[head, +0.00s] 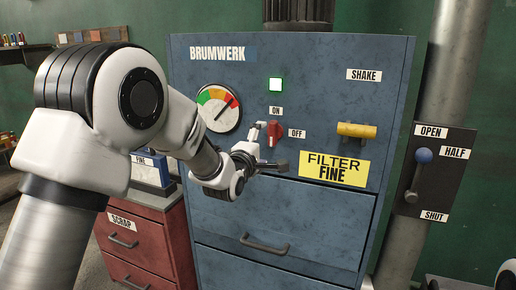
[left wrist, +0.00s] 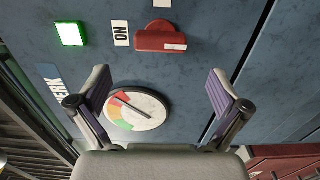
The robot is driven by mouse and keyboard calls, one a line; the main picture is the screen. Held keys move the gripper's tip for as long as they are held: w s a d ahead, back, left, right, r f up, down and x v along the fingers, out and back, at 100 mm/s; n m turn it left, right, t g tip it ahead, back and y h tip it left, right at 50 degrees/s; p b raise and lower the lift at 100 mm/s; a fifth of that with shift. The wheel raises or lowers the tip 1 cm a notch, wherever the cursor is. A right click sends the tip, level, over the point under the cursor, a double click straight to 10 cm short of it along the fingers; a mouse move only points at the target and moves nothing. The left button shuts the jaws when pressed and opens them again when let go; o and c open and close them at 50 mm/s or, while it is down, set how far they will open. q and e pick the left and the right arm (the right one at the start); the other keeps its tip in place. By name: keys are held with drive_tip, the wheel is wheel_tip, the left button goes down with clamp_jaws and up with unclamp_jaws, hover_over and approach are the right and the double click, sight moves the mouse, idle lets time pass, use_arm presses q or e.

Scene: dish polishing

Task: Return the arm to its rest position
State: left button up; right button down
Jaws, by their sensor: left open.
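My left arm comes in from the left in the head view. Its gripper (head: 268,149) is in front of the blue cabinet (head: 224,260), beside the red switch (head: 271,134). The left wrist view shows both fingers of the gripper (left wrist: 158,80) spread wide with nothing between them. There the red switch (left wrist: 160,40) is beyond the fingers and apart from them. Its handle lines up with the ON label (left wrist: 121,33). A round gauge (head: 219,108) is left of the switch, its needle in the red part. A square lamp (head: 275,84) glows green.
A yellow handle (head: 356,130) sticks out above the FILTER FINE sign (head: 333,169). A blue-knobbed lever (head: 419,168) is on the dark OPEN/HALF/SHUT plate at the right. A red SCRAP drawer unit (head: 150,245) stands lower left, near my arm.

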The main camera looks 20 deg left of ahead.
use_arm(q)
drive_tip(key=s, duration=0.3)
drive_tip(key=shift+f, duration=0.15)
